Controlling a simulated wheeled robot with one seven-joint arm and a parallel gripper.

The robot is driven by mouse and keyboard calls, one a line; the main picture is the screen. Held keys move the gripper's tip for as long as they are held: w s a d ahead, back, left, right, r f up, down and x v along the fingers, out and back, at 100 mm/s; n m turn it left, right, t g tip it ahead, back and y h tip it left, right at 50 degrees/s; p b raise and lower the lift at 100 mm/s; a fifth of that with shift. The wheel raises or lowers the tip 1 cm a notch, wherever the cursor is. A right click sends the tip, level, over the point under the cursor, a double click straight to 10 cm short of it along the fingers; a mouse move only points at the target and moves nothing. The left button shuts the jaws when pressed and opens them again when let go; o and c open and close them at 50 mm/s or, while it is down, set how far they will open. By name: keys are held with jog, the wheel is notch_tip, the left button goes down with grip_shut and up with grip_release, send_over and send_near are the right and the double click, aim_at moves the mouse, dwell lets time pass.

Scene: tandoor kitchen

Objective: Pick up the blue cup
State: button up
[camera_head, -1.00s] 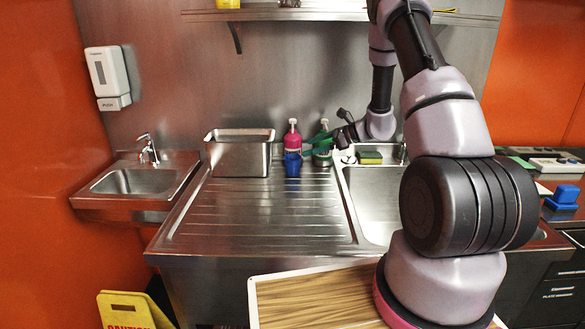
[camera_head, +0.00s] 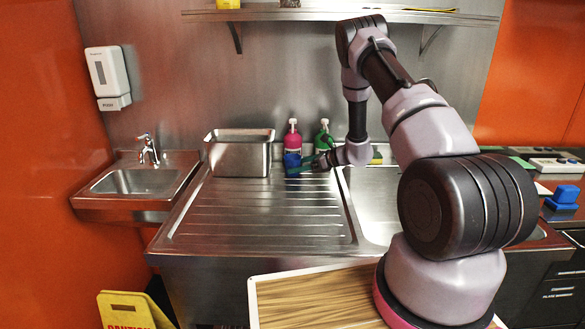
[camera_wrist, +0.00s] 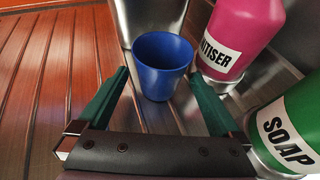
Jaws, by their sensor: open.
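The blue cup (camera_head: 292,161) stands upright on the steel drainboard, in front of the pink bottle. In the wrist view the blue cup (camera_wrist: 162,66) stands just beyond and between the fingertips. My gripper (camera_head: 303,165) is beside the cup, coming from the right. In the wrist view my gripper (camera_wrist: 165,92) is open, with one green finger on each side of the cup's near part. The jaws are empty, and I cannot tell whether a finger touches the cup.
A pink sanitiser bottle (camera_wrist: 242,35) stands close behind the cup, and a green soap bottle (camera_wrist: 290,125) is close to the right finger. A steel container (camera_head: 240,155) stands left of the cup. The drainboard (camera_head: 265,215) in front is clear.

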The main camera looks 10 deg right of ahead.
aim_at(292, 162)
jog(key=x, duration=0.3)
jog(key=shift+w+a, duration=0.1)
jog(key=c, duration=1.5)
jog(key=shift+r, duration=0.2)
jog(key=shift+r, duration=0.75)
notch_tip(292, 162, up, 5)
jog(key=s+a, duration=0.1)
jog(key=s, duration=0.5)
jog(key=s+a, duration=0.1)
jog(key=s, duration=0.6)
jog(key=s+a, duration=0.2)
jog(key=s, duration=0.4)
jog(key=shift+s, duration=0.25)
jog(key=shift+s, duration=0.1)
